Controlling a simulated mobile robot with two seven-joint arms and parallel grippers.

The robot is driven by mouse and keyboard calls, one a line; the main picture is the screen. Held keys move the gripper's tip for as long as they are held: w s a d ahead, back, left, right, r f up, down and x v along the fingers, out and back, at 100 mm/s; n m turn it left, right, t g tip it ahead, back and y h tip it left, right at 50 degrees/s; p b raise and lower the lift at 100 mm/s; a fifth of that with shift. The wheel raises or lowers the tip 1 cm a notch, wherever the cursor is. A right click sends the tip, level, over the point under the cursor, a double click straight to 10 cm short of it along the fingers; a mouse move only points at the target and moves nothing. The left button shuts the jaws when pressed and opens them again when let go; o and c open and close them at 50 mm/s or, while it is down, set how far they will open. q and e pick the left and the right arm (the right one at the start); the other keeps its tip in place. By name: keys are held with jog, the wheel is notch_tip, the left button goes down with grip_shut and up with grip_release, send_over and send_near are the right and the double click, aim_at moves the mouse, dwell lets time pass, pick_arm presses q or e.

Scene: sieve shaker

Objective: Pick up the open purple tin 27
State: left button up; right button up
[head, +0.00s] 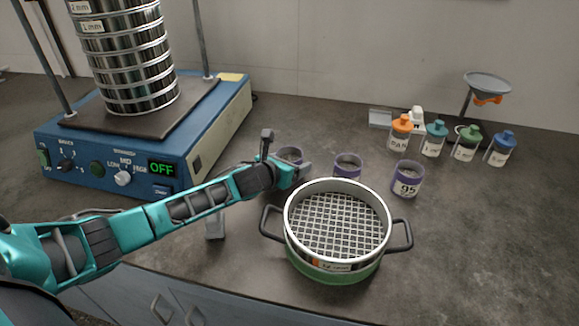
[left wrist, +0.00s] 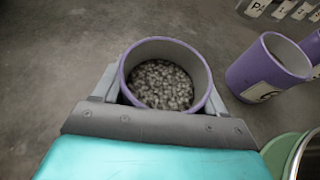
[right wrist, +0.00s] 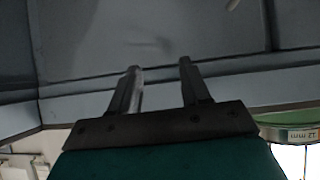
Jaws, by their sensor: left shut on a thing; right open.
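Three open purple tins stand in a row on the bench. The leftmost purple tin (head: 290,153) is between the fingers of my left gripper (head: 288,172). In the left wrist view this tin (left wrist: 207,100) is upright, with grey gravel inside, and the jaws press on its two sides. Its label is hidden, and I cannot tell whether it touches the bench. The middle purple tin (head: 347,171) and the right purple tin (head: 405,184), labelled 95, stand apart from it. My right gripper (right wrist: 160,72) is open and empty in front of grey panels.
A round mesh sieve (head: 337,262) with black handles and a green base stands at the bench's front. A blue shaker (head: 110,178) reading OFF carries a sieve stack (head: 128,60). Several capped bottles (head: 433,140) and a funnel stand (head: 487,85) are at the back right.

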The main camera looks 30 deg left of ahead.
pick_arm(q)
jog(key=c, duration=0.4)
jog(key=shift+r, duration=0.1)
